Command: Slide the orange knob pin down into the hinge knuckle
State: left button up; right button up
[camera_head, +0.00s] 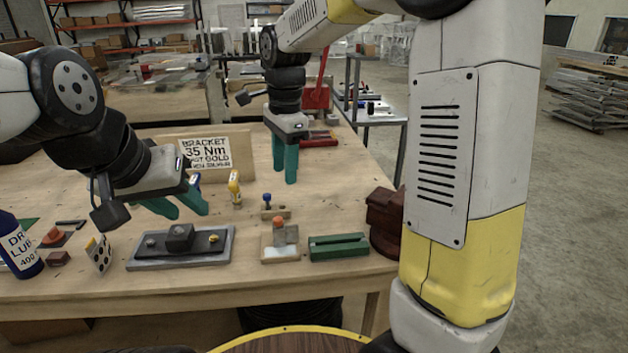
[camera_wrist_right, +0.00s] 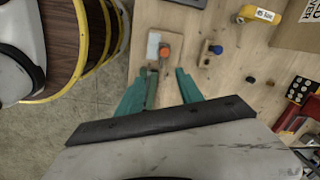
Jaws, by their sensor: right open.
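My right gripper (camera_head: 285,183) is open and empty, pointing down above the bench behind the hinge. In the right wrist view, its spread teal fingers (camera_wrist_right: 160,72) frame the view below the knob, apart from it. My left gripper (camera_head: 188,213) looks open and empty above the dark fixture plate.
A green slotted block (camera_head: 338,252) and a dark red vise (camera_head: 384,215) stand right of the hinge. A blue-knobbed pin (camera_head: 267,199) stands behind it.

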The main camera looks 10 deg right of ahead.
jog(key=s+d+r+n+t, duration=0.1)
jog(key=s+d+n+t, duration=0.1)
jog(key=s+d+n, duration=0.4)
jog(key=s+d+r+n+t+y, duration=0.1)
jog(key=s+d+n, duration=0.5)
jog(key=s, duration=0.6)
jog(key=r+n+t, duration=0.1)
jog(key=t, duration=0.1)
jog(key=shift+r+n+t+y, duration=0.15)
jog(key=shift+n+t+y, duration=0.15)
jog(key=shift+n, duration=0.1)
